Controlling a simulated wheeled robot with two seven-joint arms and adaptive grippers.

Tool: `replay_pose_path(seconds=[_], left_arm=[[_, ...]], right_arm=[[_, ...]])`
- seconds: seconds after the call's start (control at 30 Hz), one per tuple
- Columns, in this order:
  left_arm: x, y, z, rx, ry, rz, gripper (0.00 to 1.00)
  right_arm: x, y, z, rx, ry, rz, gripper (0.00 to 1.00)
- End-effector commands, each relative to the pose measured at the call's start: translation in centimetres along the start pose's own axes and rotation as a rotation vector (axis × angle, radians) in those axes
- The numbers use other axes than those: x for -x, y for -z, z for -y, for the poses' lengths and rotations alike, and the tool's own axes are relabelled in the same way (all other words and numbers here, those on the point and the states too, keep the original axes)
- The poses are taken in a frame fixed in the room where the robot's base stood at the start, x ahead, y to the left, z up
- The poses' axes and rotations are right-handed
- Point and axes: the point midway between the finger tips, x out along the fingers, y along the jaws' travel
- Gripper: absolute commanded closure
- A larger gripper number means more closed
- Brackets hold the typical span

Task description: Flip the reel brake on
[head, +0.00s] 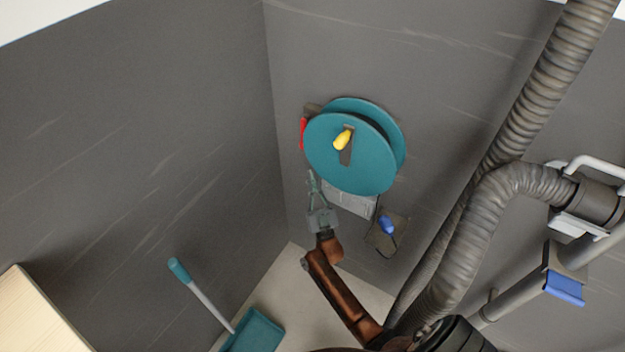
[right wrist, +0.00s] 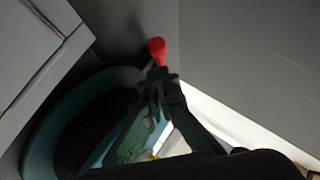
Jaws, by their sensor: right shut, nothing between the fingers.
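The teal reel (head: 375,165) is mounted on the grey wall, with a yellow crank knob (head: 343,138) on its front disc. A red lever (head: 303,133), which looks like the reel brake, sticks out at the reel's left edge. Its red end also shows in the right wrist view (right wrist: 156,48). My right gripper (head: 311,174) is shut and empty, just below the lever and left of the reel's lower edge. In the right wrist view its fingertips (right wrist: 158,76) appear right by the red end; I cannot tell whether they touch. My left gripper is not in view.
A light grey box (head: 350,199) sits under the reel, beside a dark plate with a blue knob (head: 387,225). A thick ribbed hose (head: 480,215) runs down the right. A teal-handled dustpan (head: 255,332) stands at lower left. The left wall is bare.

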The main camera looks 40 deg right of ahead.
Motion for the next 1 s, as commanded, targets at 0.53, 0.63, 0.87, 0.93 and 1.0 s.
replay_pose_path(seconds=[0.53, 0.63, 0.87, 0.93, 1.0], left_arm=[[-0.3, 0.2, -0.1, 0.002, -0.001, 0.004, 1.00], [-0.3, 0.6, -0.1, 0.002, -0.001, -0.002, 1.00], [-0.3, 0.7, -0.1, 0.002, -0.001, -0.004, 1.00], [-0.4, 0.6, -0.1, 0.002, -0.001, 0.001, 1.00], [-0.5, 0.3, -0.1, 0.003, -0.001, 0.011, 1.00]], right_arm=[[-6.5, 0.0, 0.0, 0.000, 0.001, 0.001, 1.00], [-6.6, 0.0, 0.0, 0.000, 0.001, 0.001, 1.00], [-6.5, 0.0, 0.0, -0.001, 0.001, 0.001, 1.00], [-6.5, -0.1, 0.1, -0.002, 0.000, -0.001, 1.00], [-6.5, -0.2, 0.1, -0.004, -0.003, -0.004, 1.00]])
